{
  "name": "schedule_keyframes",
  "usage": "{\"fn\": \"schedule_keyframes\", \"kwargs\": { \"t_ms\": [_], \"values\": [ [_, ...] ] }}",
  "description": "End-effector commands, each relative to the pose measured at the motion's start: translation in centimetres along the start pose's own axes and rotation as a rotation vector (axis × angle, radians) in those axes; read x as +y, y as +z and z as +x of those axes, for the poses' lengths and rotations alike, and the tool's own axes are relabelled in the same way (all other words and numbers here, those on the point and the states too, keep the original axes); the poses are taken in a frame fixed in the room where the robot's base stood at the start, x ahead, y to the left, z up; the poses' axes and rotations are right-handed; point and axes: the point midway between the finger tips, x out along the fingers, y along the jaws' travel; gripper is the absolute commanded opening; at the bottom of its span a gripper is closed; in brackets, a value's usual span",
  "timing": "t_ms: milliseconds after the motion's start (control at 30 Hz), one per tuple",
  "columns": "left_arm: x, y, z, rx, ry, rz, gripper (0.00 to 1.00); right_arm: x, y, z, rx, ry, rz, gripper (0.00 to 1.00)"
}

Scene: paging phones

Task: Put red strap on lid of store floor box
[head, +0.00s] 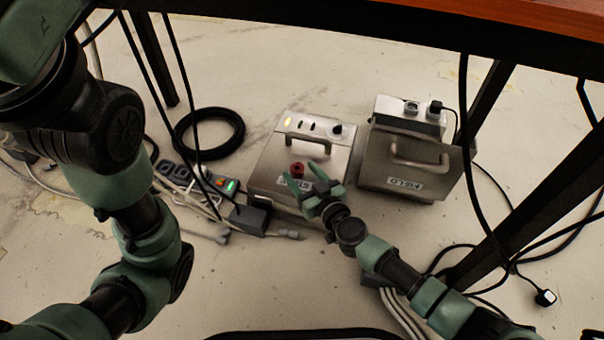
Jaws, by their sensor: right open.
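The left metal floor box (262,160) stands on the floor. It has a handle on its lid (304,149) and a front label partly hidden by my right gripper; an S shows, but I cannot read the whole word. The red strap (297,170), a small rolled red piece, appears at the front part of that box's lid. I cannot tell whether it rests on the lid or is slightly above it. My right gripper (303,175) is open, its green fingers on either side of and just in front of the red strap. My left arm crosses the left side; its gripper is out of view.
A second metal box (379,160) with a handle and label stands to the right. A black cable coil (209,133), a power strip (204,183) and an adapter (249,220) lie to the left. Table legs and hanging cables frame the space. Floor in front is partly clear.

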Motion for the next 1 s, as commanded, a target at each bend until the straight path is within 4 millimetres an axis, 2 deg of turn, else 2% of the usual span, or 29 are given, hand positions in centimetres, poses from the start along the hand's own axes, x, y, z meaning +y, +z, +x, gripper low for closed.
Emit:
{"fn": "schedule_keyframes", "kwargs": {
  "t_ms": [200,500,700,1000],
  "values": [
    [-0.4,0.7,2.0,-0.001,0.001,0.0,0.36,0.0,-0.1,-4.4,-0.008,0.0,-0.002,0.59],
    [-0.7,1.2,3.6,0.003,0.001,0.001,0.36,0.1,0.0,-10.2,-0.006,0.001,-0.003,0.59],
    [-0.9,1.8,3.1,-0.02,-0.008,-0.002,0.36,0.0,0.1,-11.7,-0.003,0.0,-0.001,0.59],
    [-0.9,2.0,2.9,-0.024,-0.007,-0.002,0.36,0.0,0.1,-11.8,-0.002,0.0,-0.001,0.59]
  ]
}}
